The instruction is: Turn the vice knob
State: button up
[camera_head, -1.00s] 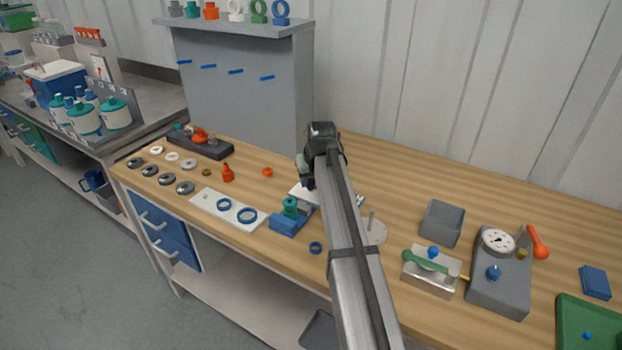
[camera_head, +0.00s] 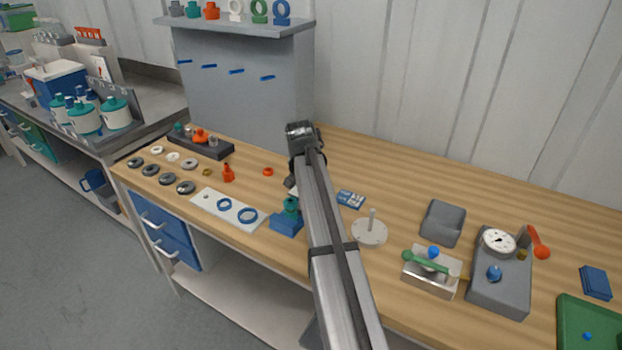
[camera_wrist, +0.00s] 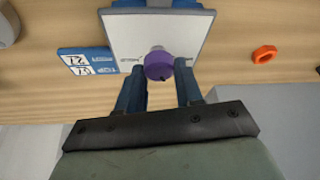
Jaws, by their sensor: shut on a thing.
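The purple vice knob (camera_wrist: 157,66) sticks out from the edge of a white square plate (camera_wrist: 190,30) in the wrist view. My gripper (camera_wrist: 159,75) has a blue finger on each side of the knob and is shut on it. In the head view my arm hides the knob and most of the plate. A blue block (camera_head: 286,226) with a teal piece (camera_head: 291,207) on top stands just in front of the plate there.
A blue numbered card (camera_head: 351,199) and a round plate with a peg (camera_head: 369,233) lie right of my arm. An orange ring (camera_head: 268,171) lies to the left, with a white board (camera_head: 230,208) holding blue rings.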

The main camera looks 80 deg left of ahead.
jog(key=m+t+h, duration=0.1)
jog(key=m, duration=0.2)
jog(key=shift+a+m, duration=0.15)
jog(key=shift+m, duration=0.25)
jog(key=m+h, duration=0.1)
jog(key=m, duration=0.3)
jog(key=shift+s+m+t+h, duration=0.1)
jog(key=shift+m+t+h, duration=0.2)
jog(key=shift+t+h, duration=0.1)
jog(key=m, duration=0.2)
jog(key=m+h, duration=0.1)
jog(key=m, duration=0.1)
jog(key=shift+a+h, duration=0.15)
jog(key=shift+h, duration=0.15)
jog(key=shift+m+h, duration=0.7)
jog(key=shift+m, duration=1.4)
jog(key=o, duration=1)
jog(key=shift+o, duration=0.2)
jog(key=shift+r, duration=0.1)
jog(key=v, duration=1.3)
jog(key=shift+a+r, duration=0.15)
jog(key=shift+r, duration=0.15)
